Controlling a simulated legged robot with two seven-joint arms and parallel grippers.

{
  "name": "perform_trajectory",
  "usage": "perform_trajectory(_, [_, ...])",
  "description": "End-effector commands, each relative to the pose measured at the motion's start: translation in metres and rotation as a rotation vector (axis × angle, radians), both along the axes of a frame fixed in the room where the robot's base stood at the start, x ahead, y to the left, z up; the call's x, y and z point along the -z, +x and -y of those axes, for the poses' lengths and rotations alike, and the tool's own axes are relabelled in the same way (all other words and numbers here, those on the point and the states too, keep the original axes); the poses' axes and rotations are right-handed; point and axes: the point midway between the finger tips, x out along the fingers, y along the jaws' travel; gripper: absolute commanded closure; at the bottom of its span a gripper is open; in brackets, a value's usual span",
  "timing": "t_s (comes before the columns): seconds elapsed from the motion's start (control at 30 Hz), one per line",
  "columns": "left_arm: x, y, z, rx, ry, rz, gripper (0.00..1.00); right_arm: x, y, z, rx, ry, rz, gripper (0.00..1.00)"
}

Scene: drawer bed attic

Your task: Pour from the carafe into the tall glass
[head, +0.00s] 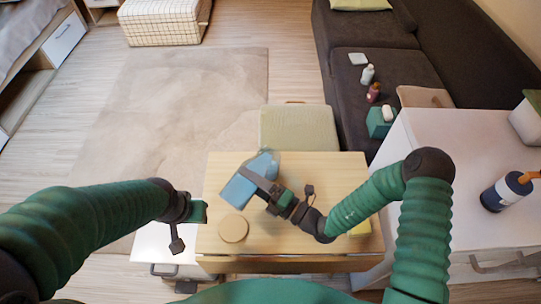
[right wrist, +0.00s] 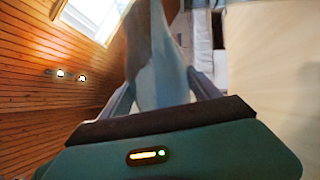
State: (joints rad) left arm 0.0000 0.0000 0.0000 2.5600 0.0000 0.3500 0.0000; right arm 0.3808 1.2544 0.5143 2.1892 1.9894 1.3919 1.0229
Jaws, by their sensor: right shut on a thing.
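My right gripper (head: 262,184) is shut on the carafe (head: 265,164), a bluish see-through vessel, over the wooden table. In the right wrist view the carafe (right wrist: 157,75) stands between the two fingers, with a slanting edge between a paler and a darker part. A blue patch (head: 237,193) shows left of the gripper; I cannot tell whether it is part of the carafe or a separate thing. I cannot make out the tall glass. My left gripper (head: 200,212) is empty near the table's left edge; its fingers are too unclear to judge.
A round wooden disc (head: 233,229) lies on the wooden table (head: 330,175). A yellow item (head: 361,229) is partly behind my right arm. A white cabinet (head: 450,150) with a dark blue container (head: 506,191) stands right. A pale green-topped stool (head: 300,128) is beyond the table.

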Motion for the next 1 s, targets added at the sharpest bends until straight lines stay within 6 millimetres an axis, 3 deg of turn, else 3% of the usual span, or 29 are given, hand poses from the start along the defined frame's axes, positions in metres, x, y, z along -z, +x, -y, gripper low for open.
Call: perform_trajectory(1.0, [-0.0065, 0.0, 0.0, 0.0, 0.0, 0.0, 0.64, -0.004, 0.0004, 0.0, 0.0, 0.017, -0.022, 0.85])
